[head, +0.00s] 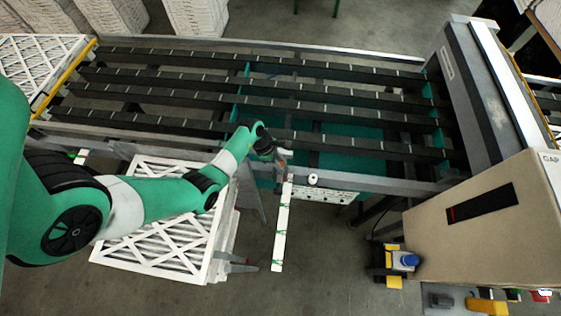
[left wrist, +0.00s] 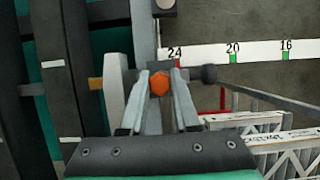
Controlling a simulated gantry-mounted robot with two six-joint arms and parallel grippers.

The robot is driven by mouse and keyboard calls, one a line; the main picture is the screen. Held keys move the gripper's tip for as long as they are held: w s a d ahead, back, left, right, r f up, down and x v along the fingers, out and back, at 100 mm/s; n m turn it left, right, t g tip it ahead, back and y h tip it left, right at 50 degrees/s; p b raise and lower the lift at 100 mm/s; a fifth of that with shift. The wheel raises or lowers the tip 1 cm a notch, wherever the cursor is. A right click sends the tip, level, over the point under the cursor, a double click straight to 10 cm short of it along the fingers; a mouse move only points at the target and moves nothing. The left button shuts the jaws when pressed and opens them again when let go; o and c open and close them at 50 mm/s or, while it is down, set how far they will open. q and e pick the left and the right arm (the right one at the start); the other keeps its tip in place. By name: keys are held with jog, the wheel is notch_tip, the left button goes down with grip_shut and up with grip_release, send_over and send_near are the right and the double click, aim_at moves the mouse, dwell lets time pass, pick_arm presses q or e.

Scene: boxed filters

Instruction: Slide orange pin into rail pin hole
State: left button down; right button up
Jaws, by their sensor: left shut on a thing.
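The orange pin (left wrist: 160,83) shows its hexagonal head between the fingertips of my left gripper (left wrist: 160,88) in the left wrist view. The gripper is shut on it. In the head view my left gripper (head: 281,156) is at the conveyor's near edge, by the top end of the white rail (head: 282,225). The rail sticks out toward the front and bears green marks. In the left wrist view the rail (left wrist: 262,52) shows the numbers 24, 20 and 16, with its 24 end just beyond the fingertips. I cannot make out the pin hole. My right gripper is not in view.
The conveyor (head: 330,72) with long dark belts spans the back. A stack of white framed filters (head: 150,245) stands below my left arm. A beige machine box (head: 470,235) and a blue button (head: 409,259) are at the right.

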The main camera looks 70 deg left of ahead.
pick_arm(q)
jog(key=shift+f, duration=0.4)
jog(key=c, duration=0.6)
grip_release()
jog(key=shift+o, duration=0.2)
jog(key=shift+r, duration=0.1)
jog(key=p+v, duration=0.2)
jog(key=v, duration=0.9)
jog(key=shift+r, duration=0.3)
jog(key=shift+s, duration=0.1)
